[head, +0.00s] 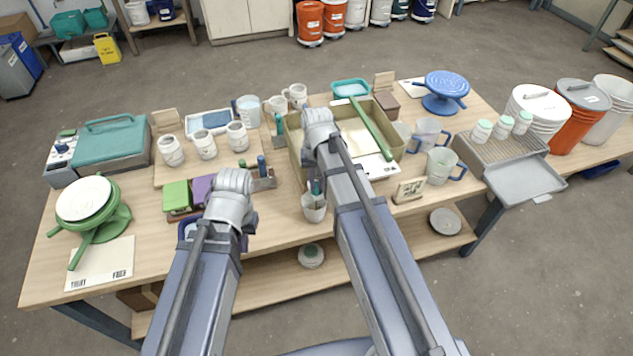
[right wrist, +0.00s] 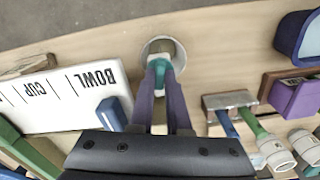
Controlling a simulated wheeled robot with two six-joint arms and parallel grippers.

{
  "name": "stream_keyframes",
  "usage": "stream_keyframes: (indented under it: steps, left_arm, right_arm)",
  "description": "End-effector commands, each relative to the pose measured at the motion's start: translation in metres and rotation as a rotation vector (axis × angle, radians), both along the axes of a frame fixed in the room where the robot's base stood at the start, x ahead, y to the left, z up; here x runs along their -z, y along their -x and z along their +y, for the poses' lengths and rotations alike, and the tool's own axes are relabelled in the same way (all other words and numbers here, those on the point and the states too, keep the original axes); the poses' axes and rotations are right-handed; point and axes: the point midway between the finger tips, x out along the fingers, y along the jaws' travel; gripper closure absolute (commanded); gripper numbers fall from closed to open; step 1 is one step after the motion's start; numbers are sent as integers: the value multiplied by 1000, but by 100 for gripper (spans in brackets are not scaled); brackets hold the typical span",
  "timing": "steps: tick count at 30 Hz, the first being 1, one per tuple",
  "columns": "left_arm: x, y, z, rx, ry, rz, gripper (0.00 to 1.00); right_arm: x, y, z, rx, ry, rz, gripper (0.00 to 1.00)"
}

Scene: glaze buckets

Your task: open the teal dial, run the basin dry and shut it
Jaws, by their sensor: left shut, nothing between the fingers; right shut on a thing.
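A teal dial (right wrist: 165,65) shows in the right wrist view, over the mouth of a pale cup (right wrist: 163,46). My right gripper (right wrist: 163,82) is shut on the dial. In the head view the cup (head: 313,208) stands on the table below my right arm. A tan open-topped basin (head: 293,140) is behind that arm, which hides part of it. The liquid level in the basin and how far the dial is turned cannot be made out. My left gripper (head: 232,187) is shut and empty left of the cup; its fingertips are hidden.
A tool block (right wrist: 230,103) with blue and green handles stands beside the cup. Purple and green blocks (head: 177,195) sit further left. A white card (right wrist: 68,93) lies on the cup's other side. Glass jugs (head: 440,165) and a small sign (head: 409,190) are to the right.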

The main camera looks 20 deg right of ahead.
Motion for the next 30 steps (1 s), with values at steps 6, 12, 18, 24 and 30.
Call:
stream_keyframes:
  steps: [6, 12, 18, 24, 30]
  left_arm:
    - [0, 0, 0, 0, 0, 0, 100]
    - [0, 0, 0, 0, 0, 0, 100]
    - [0, 0, 0, 0, 0, 0, 100]
    - [0, 0, 0, 0, 0, 0, 100]
    - [0, 0, 0, 0, 0, 0, 100]
  right_arm:
    - [0, 0, 0, -20, 0, 0, 100]
    - [0, 0, 0, -20, 0, 0, 100]
    - [0, 0, 0, -20, 0, 0, 77]
    - [0, 0, 0, -19, 0, 0, 55]
    - [0, 0, 0, -18, 0, 0, 55]
